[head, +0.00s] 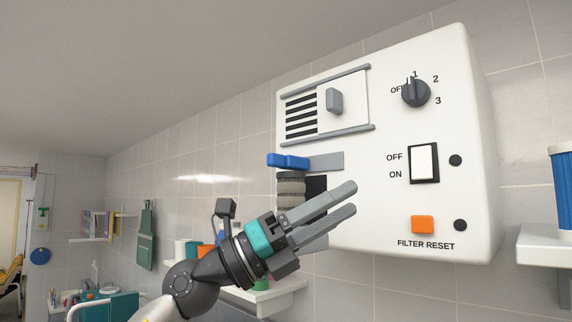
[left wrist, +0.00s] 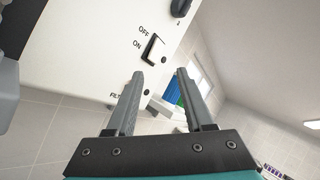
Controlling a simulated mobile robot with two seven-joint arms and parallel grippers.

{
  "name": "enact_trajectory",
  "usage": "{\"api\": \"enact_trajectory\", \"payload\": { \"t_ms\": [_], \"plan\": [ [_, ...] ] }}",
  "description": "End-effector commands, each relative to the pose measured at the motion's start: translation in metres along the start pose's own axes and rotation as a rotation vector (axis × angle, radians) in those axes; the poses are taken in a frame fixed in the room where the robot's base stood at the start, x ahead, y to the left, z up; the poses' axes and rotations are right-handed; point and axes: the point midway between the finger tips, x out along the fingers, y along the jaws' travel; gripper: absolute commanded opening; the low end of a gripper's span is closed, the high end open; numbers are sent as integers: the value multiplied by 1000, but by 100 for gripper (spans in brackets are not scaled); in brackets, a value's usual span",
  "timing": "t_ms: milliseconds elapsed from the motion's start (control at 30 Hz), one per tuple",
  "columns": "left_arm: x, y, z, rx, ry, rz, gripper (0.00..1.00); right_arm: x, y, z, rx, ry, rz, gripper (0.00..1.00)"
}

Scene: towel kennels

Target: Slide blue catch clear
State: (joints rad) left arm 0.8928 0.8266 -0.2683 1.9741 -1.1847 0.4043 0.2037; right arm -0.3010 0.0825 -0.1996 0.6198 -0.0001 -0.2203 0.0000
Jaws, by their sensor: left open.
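The blue catch (head: 288,161) sits at the left edge of the white wall unit (head: 380,215), over a dark slot. A grey plate (head: 326,161) lies right beside it. Below the catch, a ribbed grey-beige roll (head: 290,189) sits at the slot's opening. My left gripper (head: 352,198) is open and empty in front of the unit, below and right of the catch. In the left wrist view its two fingers (left wrist: 160,85) stand apart with nothing between them. The catch does not show in that view. My right gripper is not in view.
The unit carries a vent slider (head: 334,101), a dial (head: 416,93), an ON/OFF rocker switch (head: 424,163) and an orange filter reset button (head: 422,224). A shelf (head: 273,298) with several items stands below left. Another shelf (head: 545,246) holds a blue container (head: 563,190).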

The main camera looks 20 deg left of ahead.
Motion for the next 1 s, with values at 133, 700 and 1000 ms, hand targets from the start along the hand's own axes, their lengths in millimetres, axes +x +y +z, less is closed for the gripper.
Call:
{"api": "enact_trajectory", "payload": {
  "t_ms": [133,700,1000],
  "plan": [
    [-2,-17,24,270,143,118,52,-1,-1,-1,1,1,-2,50],
    [-100,-49,161,769,244,773,52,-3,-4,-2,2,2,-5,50],
    [-84,-30,166,771,247,792,52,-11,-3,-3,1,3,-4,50]
  ]
}}
